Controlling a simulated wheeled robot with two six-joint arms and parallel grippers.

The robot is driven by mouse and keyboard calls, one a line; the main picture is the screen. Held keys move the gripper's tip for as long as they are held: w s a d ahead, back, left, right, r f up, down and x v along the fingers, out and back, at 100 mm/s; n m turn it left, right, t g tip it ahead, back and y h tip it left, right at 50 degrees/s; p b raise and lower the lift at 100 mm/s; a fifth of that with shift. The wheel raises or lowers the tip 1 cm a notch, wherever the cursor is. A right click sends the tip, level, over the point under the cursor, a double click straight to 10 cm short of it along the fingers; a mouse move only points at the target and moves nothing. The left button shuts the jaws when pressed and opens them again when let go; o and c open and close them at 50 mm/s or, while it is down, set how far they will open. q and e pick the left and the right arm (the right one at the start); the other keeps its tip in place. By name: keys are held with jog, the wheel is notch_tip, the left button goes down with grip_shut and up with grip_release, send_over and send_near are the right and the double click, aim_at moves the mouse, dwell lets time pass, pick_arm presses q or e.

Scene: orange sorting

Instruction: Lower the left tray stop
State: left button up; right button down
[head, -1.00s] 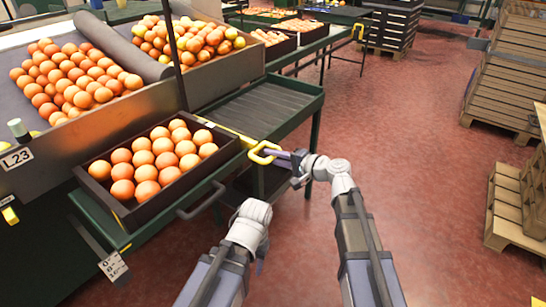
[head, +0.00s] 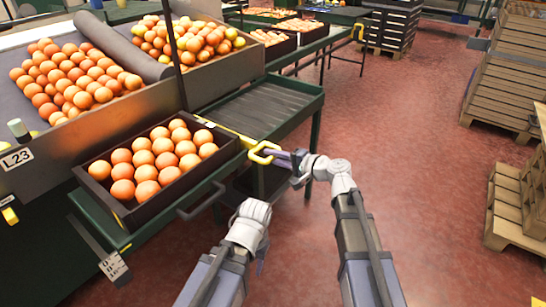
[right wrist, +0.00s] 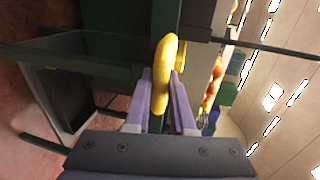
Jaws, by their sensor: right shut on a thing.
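The tray stop is a yellow bar with a looped yellow handle (head: 263,153). It lies along the conveyor edge, between the orange-filled tray (head: 100,186) and the empty roller section (head: 262,106). My right gripper (head: 278,155) is shut on the handle. In the right wrist view the yellow loop (right wrist: 166,72) sits between my purple fingers (right wrist: 160,100). My left arm comes in at the bottom, and its gripper (head: 263,248) points down, mostly hidden behind the wrist, apart from the stop.
A sloped bin of oranges (head: 70,80) and a second heap (head: 185,38) stand behind the tray. A dark bar handle (head: 200,203) sticks out below the tray. Wooden pallets (head: 508,210) stand at the right. The red floor between is clear.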

notch_tip(320, 180, down, 5)
jog(key=b, duration=0.5)
jog(key=shift+s, duration=0.1)
jog(key=c, duration=1.1)
grip_release()
jog(key=shift+f, duration=0.1)
jog(key=o, duration=0.3)
jog(key=shift+o, duration=0.2)
jog(key=p+v, duration=0.1)
jog(key=v, duration=0.6)
jog(key=shift+s+d+p, duration=0.2)
jog(key=shift+d+p, duration=0.15)
